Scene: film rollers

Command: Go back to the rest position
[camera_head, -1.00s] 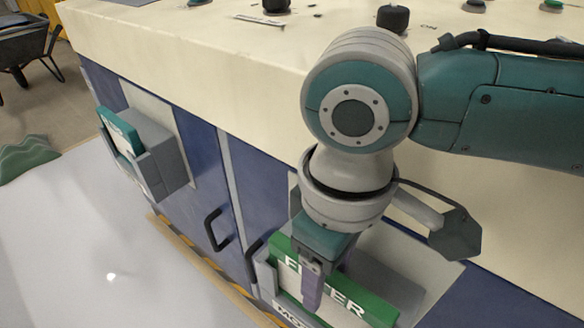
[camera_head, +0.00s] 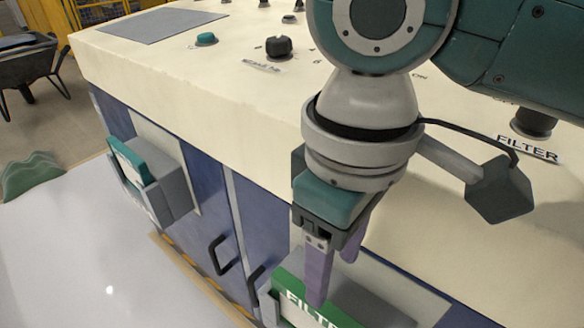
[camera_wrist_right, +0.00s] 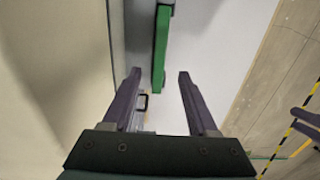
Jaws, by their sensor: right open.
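My right gripper (camera_head: 332,283) is open and empty, pointing down in front of the cream and blue machine. Its two purple fingers stand apart in the wrist view (camera_wrist_right: 160,74). A green filter (camera_head: 290,291) with white lettering sits in a grey holder (camera_head: 268,308) on the machine's front, at the bottom of the head view. One finger overlaps the filter in the head view. The filter's green edge (camera_wrist_right: 161,45) shows beyond the fingertips in the wrist view, with nothing between the jaws. My left gripper is not in view.
The machine's cream top (camera_head: 240,95) carries a dark knob (camera_head: 278,47) and a teal button (camera_head: 206,39). A second grey holder with a teal piece (camera_head: 130,158) hangs on the front at left. Black door handles (camera_head: 218,256) stick out. A wheelbarrow (camera_head: 25,65) stands far left.

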